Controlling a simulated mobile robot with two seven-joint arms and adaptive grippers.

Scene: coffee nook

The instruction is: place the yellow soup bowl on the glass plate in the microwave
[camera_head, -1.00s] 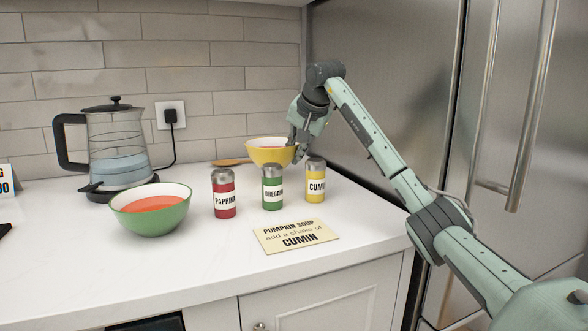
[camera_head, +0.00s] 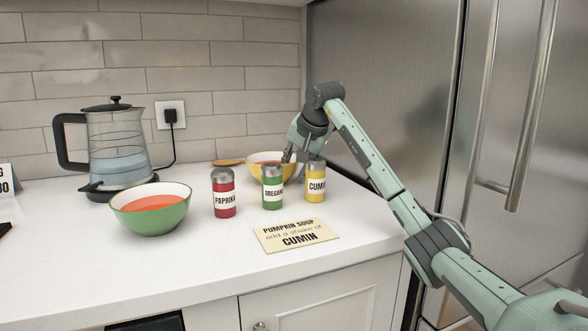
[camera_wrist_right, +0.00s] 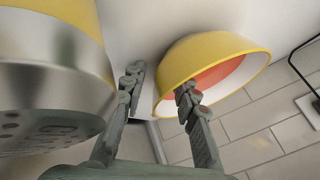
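The yellow soup bowl (camera_head: 254,173), with orange soup in it, is at the back right of the counter, partly hidden behind the spice jars. It shows large in the right wrist view (camera_wrist_right: 205,55). My right gripper (camera_head: 289,155) is at the bowl's right rim. In the right wrist view my right gripper (camera_wrist_right: 160,82) is open, with one finger over the inside of the rim and the other outside, a gap between it and the bowl wall. The microwave and glass plate are not in view. My left gripper is not in view.
The paprika (camera_head: 223,195), oregano (camera_head: 272,190) and cumin (camera_head: 315,185) jars stand in front of the bowl. The cumin jar is close to the gripper in the wrist view (camera_wrist_right: 50,75). A green bowl (camera_head: 150,215), kettle (camera_head: 118,155), wooden spoon (camera_head: 228,162) and note card (camera_head: 296,234) are on the counter.

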